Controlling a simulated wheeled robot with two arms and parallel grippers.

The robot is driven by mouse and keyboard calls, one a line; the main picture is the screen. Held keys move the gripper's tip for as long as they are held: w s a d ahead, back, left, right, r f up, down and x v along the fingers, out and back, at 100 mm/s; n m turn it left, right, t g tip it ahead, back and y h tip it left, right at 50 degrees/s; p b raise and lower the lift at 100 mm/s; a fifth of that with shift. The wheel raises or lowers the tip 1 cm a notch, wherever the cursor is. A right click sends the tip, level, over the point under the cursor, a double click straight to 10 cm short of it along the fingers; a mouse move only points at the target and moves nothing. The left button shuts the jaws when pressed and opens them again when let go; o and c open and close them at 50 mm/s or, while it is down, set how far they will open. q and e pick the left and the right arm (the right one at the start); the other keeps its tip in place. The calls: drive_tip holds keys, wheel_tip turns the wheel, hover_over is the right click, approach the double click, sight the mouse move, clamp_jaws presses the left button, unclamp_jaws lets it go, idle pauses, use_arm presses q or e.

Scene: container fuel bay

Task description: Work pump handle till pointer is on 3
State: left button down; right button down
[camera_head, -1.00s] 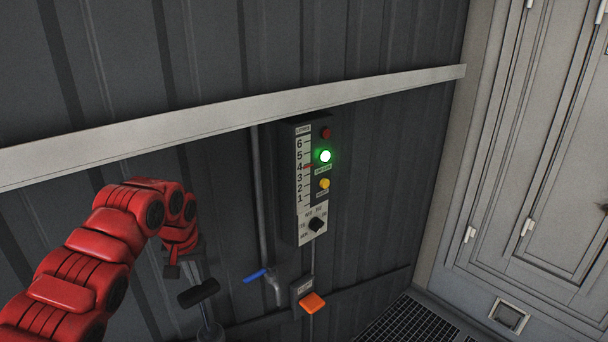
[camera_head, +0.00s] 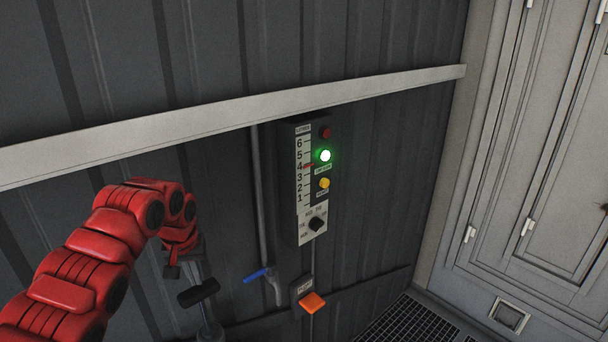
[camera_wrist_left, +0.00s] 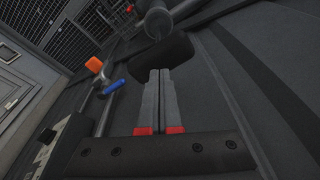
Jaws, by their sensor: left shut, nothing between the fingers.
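The pump handle is a black crossbar (camera_head: 198,292) on an upright rod at the lower left in the head view. It shows as a dark grip (camera_wrist_left: 160,58) at the top middle of the left wrist view. My left gripper (camera_head: 197,277) is shut and empty, its fingertips (camera_wrist_left: 161,72) right at the bar; I cannot tell whether they touch it. The gauge (camera_head: 303,172) has a litre scale from 1 to 6. Its red pointer (camera_head: 308,165) stands at about 4. My right gripper is not in view.
The gauge panel has a lit green lamp (camera_head: 325,156), a red lamp (camera_head: 326,133), a yellow one (camera_head: 324,183) and a black knob (camera_head: 316,224). A blue tap lever (camera_head: 256,275) and an orange paddle (camera_head: 312,303) stick out right of the handle.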

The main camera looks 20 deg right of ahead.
sight(203, 311)
use_arm(q)
drive_tip(key=shift+s+f+b, duration=0.1)
drive_tip(key=shift+f+b, duration=1.45)
drive_tip(key=shift+f, duration=0.45)
drive_tip(key=b+x, duration=0.2)
drive_tip(key=s+b+x, duration=0.1)
drive_tip(key=b+x, duration=0.1)
drive_tip(key=x, duration=0.1)
drive_tip(key=b+x, duration=0.2)
drive_tip(key=x, duration=0.1)
drive_tip(key=shift+s+a+f, duration=0.2)
drive_tip(key=shift+s+f, duration=0.1)
drive_tip(key=shift+s, duration=0.1)
drive_tip(key=shift+r, duration=0.2)
drive_tip(key=w+p+v, duration=0.1)
drive_tip(key=v, duration=0.3)
drive_tip(key=p+v, duration=0.1)
drive_tip(key=v, duration=0.3)
drive_tip(key=w+p+v, duration=0.1)
drive_tip(key=p+v, duration=0.1)
drive_tip(key=v, duration=0.2)
drive_tip(key=shift+w+d+r, duration=0.25)
drive_tip(key=shift+w, duration=0.1)
